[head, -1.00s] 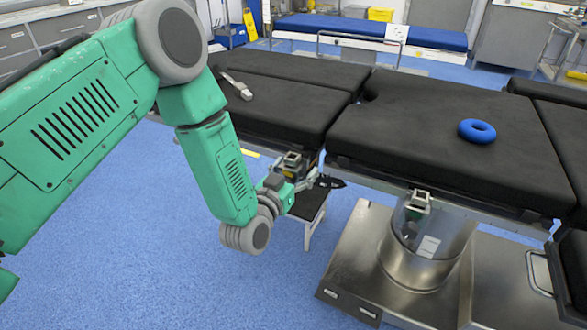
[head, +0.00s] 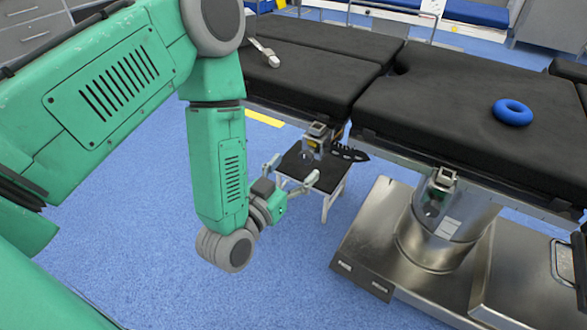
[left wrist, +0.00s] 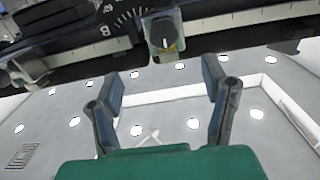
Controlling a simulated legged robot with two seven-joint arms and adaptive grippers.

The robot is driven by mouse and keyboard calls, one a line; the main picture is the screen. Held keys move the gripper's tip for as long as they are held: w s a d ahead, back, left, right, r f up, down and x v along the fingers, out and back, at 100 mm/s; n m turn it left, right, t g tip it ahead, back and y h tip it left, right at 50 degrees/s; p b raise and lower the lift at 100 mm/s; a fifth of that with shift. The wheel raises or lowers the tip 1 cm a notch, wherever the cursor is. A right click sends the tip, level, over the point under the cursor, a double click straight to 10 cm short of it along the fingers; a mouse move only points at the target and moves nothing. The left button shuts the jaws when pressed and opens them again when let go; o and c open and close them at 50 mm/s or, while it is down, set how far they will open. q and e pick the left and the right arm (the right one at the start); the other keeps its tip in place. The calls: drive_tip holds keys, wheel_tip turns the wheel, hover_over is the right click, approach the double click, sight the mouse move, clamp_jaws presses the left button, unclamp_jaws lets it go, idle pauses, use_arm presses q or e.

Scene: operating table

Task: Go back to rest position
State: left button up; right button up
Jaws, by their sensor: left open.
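My left gripper (head: 296,177) is in front of the near side of the operating table (head: 480,125), below its black top. Its fingers are spread with nothing between them. In the left wrist view both fingers of my left gripper (left wrist: 163,92) stand wide apart. The underside of a dark edge with a rail (left wrist: 225,22) crosses the top of that view, with the ceiling behind. My right gripper is not seen.
A pale strap (head: 265,52) lies on the left part. A small step stool (head: 325,172) stands behind my left gripper. The steel table base (head: 400,270) is at the right. Blue floor (head: 130,230) is clear at left.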

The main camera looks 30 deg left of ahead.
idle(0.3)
use_arm(q)
drive_tip(key=s+a+f+g+p, duration=0.1)
drive_tip(key=s+f+g+p, duration=0.5)
drive_tip(key=s+f+g, duration=0.5)
drive_tip(key=s+a+g+p, duration=0.1)
drive_tip(key=s+a+g, duration=0.1)
drive_tip(key=s, duration=0.5)
drive_tip(key=s+a+g+y+p, duration=0.1)
drive_tip(key=s+g, duration=0.3)
drive_tip(key=s, duration=0.4)
drive_tip(key=shift+s+a+y+p, duration=0.3)
drive_tip(key=shift+a+p, duration=0.1)
drive_tip(key=shift+a, duration=0.25)
drive_tip(key=shift+w, duration=0.15)
